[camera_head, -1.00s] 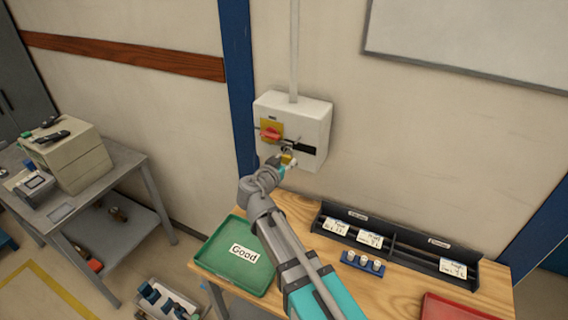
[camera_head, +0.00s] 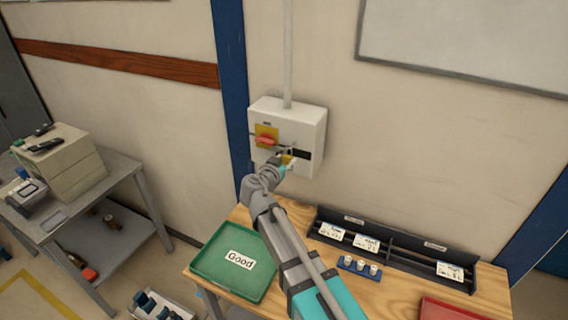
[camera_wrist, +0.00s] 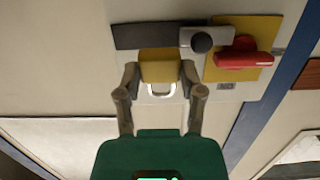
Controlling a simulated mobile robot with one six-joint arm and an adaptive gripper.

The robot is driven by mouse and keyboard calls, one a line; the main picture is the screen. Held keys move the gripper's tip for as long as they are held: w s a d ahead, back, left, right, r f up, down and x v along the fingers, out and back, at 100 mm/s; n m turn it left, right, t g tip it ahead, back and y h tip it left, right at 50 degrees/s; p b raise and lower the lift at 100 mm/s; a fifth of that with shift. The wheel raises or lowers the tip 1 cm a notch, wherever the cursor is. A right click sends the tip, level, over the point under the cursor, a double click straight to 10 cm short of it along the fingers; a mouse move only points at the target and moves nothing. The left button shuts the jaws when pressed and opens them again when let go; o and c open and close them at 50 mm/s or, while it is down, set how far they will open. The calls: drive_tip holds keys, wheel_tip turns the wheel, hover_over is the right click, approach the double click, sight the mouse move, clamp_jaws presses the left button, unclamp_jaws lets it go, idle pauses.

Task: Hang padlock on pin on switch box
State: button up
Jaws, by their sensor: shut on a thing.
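A pale switch box (camera_head: 300,118) is fixed on the wall, with a red rotary handle (camera_head: 265,140) on a yellow plate. In the wrist view the red handle (camera_wrist: 242,61) and a grey bracket with a dark round pin end (camera_wrist: 202,42) are right of the padlock. My gripper (camera_head: 284,161) is at the front of the box. In the wrist view my gripper (camera_wrist: 160,78) is shut on the yellow padlock (camera_wrist: 159,66), whose silvery shackle (camera_wrist: 160,90) shows between the fingers. The padlock appears beside the pin; I cannot tell whether they touch.
A wooden bench (camera_head: 300,225) stands below the box. It carries a green tray (camera_head: 212,277) labelled Good, a dark rack (camera_head: 395,250), a blue holder (camera_head: 358,266) with small white pieces, and a red tray (camera_head: 445,310). A grey side table (camera_head: 122,170) stands left.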

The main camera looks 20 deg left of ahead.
drive_tip(key=shift+w+d, duration=0.1)
drive_tip(key=shift+w, duration=1.65)
drive_tip(key=shift+f, duration=0.2)
drive_tip(key=o, duration=1.3)
drive_tip(key=shift+w+d, duration=0.1)
drive_tip(key=shift+c, duration=0.2)
drive_tip(key=shift+s, duration=0.2)
drive_tip(key=s, duration=0.8)
drive_tip(key=shift+s+a, duration=0.3)
drive_tip(key=shift+a, duration=0.1)
idle(0.5)
